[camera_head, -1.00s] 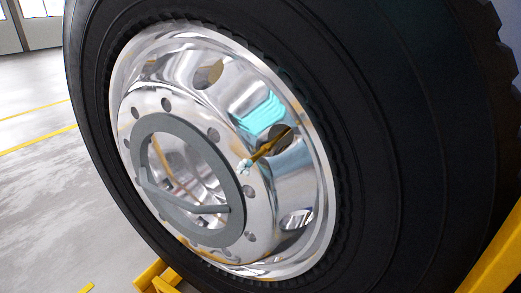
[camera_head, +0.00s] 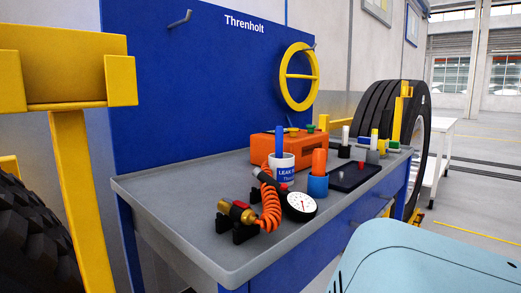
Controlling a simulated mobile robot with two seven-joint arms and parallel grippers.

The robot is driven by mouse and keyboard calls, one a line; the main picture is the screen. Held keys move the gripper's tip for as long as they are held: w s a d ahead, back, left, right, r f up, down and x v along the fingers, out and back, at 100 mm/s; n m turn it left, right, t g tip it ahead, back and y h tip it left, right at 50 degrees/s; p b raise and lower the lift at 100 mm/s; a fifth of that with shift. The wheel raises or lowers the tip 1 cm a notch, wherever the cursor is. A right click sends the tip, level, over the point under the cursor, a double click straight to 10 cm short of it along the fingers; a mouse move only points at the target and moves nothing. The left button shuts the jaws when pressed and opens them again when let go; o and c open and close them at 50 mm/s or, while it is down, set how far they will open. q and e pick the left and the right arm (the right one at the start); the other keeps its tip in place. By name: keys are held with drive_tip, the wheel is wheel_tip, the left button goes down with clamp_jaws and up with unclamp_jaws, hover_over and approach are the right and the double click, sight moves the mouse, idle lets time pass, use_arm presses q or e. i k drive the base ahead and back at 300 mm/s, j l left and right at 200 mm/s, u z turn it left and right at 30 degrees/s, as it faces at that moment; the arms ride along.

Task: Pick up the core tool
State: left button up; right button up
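A grey workbench (camera_head: 165,186) with a blue back panel carries several small tools; I cannot tell for certain which is the core tool. A white mug-like container (camera_head: 283,174), lettered LEAK, stands mid-bench, with a blue upright piece (camera_head: 279,141) at it. Beside it stands an orange-topped piece (camera_head: 319,161) in a blue base (camera_head: 317,187). A dark mat or tray (camera_head: 347,183) holds tiny items too small to identify. Several small upright coloured pieces stand behind it, including a white-topped one (camera_head: 345,134). Neither gripper is in view.
A gauge (camera_head: 301,206) with an orange coiled hose (camera_head: 270,207) and brass fitting (camera_head: 237,212) occupies the front. An orange case (camera_head: 267,147) sits behind. A yellow ring (camera_head: 313,77) hangs on the panel. A yellow post (camera_head: 79,190) stands left; a tyre (camera_head: 379,104) stands beyond.

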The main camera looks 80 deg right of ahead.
sight(319, 155)
drive_tip(key=z, duration=2.35)
